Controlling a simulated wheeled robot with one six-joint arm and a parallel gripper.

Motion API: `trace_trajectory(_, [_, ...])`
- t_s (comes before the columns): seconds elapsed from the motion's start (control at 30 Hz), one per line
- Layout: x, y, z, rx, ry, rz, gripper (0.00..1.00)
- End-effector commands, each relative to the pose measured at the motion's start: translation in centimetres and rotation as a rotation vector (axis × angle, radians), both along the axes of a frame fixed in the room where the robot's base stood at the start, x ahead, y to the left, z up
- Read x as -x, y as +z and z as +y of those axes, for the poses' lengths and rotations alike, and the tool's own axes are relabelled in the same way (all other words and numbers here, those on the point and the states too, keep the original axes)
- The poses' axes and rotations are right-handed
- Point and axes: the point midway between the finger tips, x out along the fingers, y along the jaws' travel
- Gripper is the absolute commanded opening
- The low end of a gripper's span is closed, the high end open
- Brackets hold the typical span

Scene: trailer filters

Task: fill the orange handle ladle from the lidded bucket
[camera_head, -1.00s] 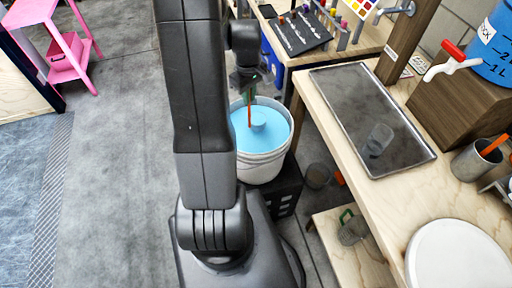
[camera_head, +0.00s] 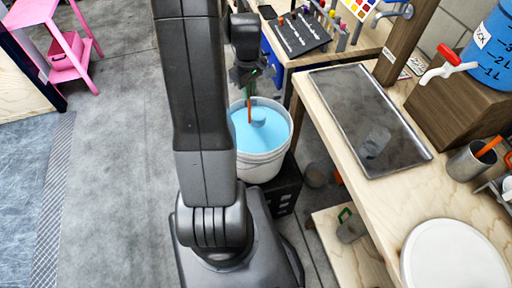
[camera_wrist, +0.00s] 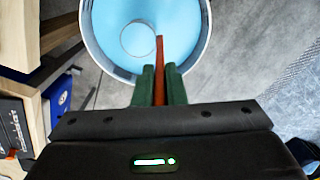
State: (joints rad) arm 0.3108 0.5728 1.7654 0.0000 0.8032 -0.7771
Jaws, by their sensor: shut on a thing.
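The white bucket (camera_head: 262,168) stands open on a dark crate, holding light blue liquid (camera_head: 277,132). My gripper (camera_head: 250,76) is above the bucket, shut on the orange handle (camera_head: 249,110) of the ladle. In the wrist view, green fingers (camera_wrist: 160,84) pinch the handle (camera_wrist: 159,58). The ladle's round cup (camera_wrist: 138,40) is inside the bucket at the liquid's surface and shows the same blue within its rim. How deep the cup sits is hard to tell. A round white lid (camera_head: 455,256) lies on the bench at the lower right.
A wooden bench (camera_head: 345,150) runs along the right, with a metal tray (camera_head: 350,100) holding a clear cup. A blue tank (camera_head: 490,50) with a red-handled tap and a metal can (camera_head: 470,161) stand there. A pink stand (camera_head: 62,45) is far left. The floor between is clear.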

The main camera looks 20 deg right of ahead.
Motion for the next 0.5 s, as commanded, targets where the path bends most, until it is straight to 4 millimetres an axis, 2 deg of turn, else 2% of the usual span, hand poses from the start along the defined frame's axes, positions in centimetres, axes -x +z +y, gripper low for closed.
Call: trace_trajectory(0.5, [0.0,1.7,0.0,0.0,0.0,-0.001,0.0])
